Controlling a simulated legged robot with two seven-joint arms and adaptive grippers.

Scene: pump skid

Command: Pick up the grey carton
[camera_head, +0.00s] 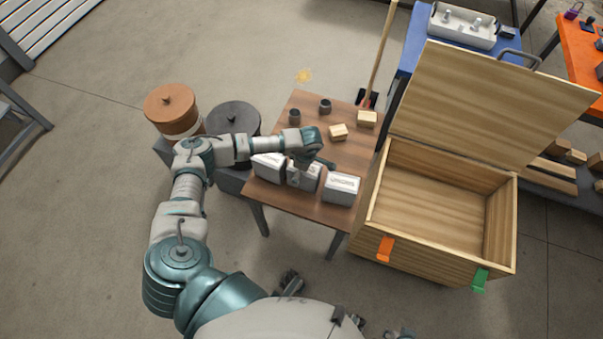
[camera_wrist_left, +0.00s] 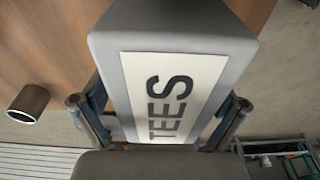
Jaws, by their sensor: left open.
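Three similar grey cartons with white labels stand in a row along the near edge of the brown table: a left carton (camera_head: 268,167), a middle carton (camera_head: 303,178) and a right carton (camera_head: 342,188). The right one's label seems to read "UNIONS". My left gripper (camera_head: 314,164) is open, above the middle carton and partly covering it. In the left wrist view, a grey carton labelled "TEES" (camera_wrist_left: 185,95) fills the middle, with one finger of my gripper (camera_wrist_left: 160,112) on each side. Contact between fingers and carton cannot be told.
The table (camera_head: 300,205) also holds two dark cups (camera_head: 325,106) and two small wooden blocks (camera_head: 338,132). A large open wooden crate (camera_head: 440,255) stands close on the right, lid raised. Lidded brown (camera_head: 170,105) and black (camera_head: 234,117) containers stand left.

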